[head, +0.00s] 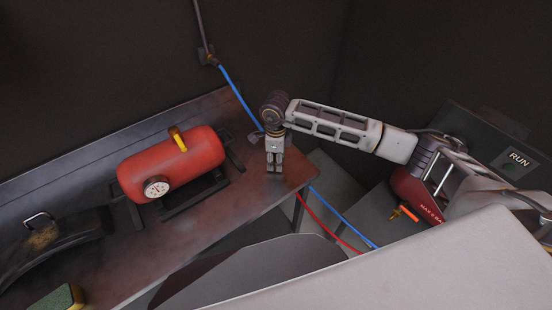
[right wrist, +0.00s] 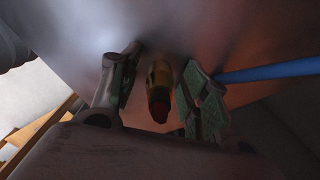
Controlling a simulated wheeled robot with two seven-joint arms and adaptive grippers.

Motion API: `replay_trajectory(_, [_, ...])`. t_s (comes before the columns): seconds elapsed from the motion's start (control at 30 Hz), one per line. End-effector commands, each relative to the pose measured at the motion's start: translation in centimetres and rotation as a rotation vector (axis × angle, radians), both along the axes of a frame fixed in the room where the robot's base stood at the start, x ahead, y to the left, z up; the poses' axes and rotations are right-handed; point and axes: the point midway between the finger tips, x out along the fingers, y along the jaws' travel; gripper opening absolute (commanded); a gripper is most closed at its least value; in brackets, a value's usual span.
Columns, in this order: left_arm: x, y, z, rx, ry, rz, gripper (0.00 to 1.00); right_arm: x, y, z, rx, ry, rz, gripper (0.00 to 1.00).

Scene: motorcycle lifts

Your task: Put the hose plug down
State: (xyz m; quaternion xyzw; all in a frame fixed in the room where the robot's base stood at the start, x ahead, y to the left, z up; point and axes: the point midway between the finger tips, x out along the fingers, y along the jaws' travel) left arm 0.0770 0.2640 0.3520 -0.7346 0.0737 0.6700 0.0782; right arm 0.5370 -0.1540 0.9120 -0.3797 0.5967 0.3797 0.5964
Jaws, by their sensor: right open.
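My right gripper (head: 274,170) points down over the right end of the brown metal bench (head: 235,205) in the head view. Its jaws are open. In the right wrist view, the hose plug (right wrist: 160,82), a brass-coloured fitting with a dark red end, lies between the two spread fingers. A gap shows on both sides of it. I cannot tell whether the plug rests on the bench. In the head view the gripper hides the plug. My left gripper is not in view.
A red tank (head: 190,160) with a gauge (head: 157,188) stands on the bench left of the gripper. A blue hose (head: 240,97) runs down behind the gripper. A red hose (head: 318,222) hangs off the bench's right end. A RUN panel (head: 515,160) is at right.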

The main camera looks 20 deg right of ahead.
Motion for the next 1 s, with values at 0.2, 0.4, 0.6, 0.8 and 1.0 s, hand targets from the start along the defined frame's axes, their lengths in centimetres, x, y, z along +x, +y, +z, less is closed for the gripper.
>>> replay_trajectory(0.2, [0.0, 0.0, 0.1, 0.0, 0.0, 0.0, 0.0, 0.0, 0.0, 0.1, 0.0, 0.0, 0.0, 0.46])
replay_trajectory(0.4, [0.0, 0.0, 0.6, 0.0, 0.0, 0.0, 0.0, 0.0, 0.0, 0.6, 0.0, 0.0, 0.0, 0.46])
replay_trajectory(0.6, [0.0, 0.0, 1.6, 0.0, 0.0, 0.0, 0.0, 0.0, 0.0, 1.5, 0.001, 0.0, 0.0, 0.46])
replay_trajectory(0.8, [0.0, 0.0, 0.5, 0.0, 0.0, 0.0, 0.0, 0.1, 0.0, 4.4, 0.0, -0.002, 0.001, 0.46])
replay_trajectory(1.0, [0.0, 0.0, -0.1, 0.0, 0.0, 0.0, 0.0, 0.1, 0.0, 7.4, 0.001, -0.005, 0.0, 0.46])
